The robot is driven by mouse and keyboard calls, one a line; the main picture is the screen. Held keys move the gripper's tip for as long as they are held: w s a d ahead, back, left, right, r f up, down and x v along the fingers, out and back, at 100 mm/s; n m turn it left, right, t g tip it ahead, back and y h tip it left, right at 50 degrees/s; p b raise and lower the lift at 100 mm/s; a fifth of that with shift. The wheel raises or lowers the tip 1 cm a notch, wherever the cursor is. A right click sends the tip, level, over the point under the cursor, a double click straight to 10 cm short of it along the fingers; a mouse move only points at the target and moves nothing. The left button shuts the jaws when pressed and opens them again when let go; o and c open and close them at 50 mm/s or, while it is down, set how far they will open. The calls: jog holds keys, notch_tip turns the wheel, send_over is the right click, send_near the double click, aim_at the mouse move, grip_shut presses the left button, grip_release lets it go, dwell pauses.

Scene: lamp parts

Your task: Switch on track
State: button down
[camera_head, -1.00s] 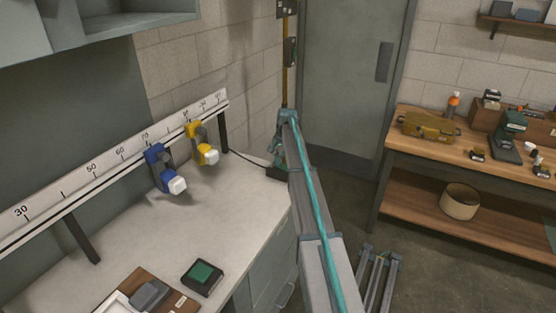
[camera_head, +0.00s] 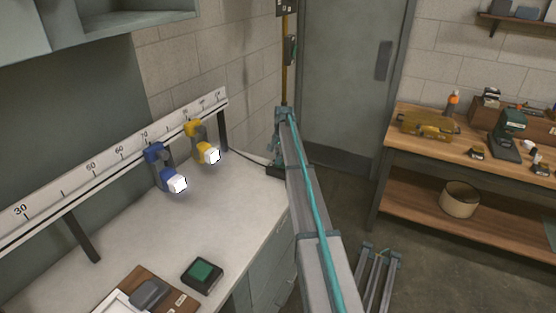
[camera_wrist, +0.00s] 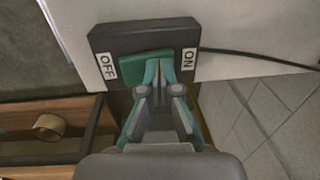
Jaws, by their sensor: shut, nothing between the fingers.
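The black switch box (camera_wrist: 105,42) has a green rocker (camera_wrist: 133,68) between labels OFF and ON, seen in the wrist view. My gripper (camera_wrist: 162,73) is shut and empty, its tips at the rocker's ON-side end; the tips hide part of it. In the head view my gripper (camera_head: 276,160) is down at the dark switch box at the bench's right end. The track (camera_head: 95,165) is a white scaled rail along the bench. A blue lamp (camera_head: 156,160) and a yellow lamp (camera_head: 196,134) hang on it, their white caps glowing brightly.
A black box with a green top (camera_head: 202,274) and a brown board (camera_head: 135,290) lie on the bench front. A cable runs from the switch box. A wooden workbench (camera_head: 480,160) with tools stands at right.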

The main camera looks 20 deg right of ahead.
jog(key=shift+r, duration=0.15)
notch_tip(320, 180, up, 14)
jog(key=w+a+b, duration=0.1)
jog(key=w+b, duration=0.1)
jog(key=shift+a+f, duration=0.25)
jog(key=shift+a, duration=0.15)
jog(key=shift+w, duration=0.1)
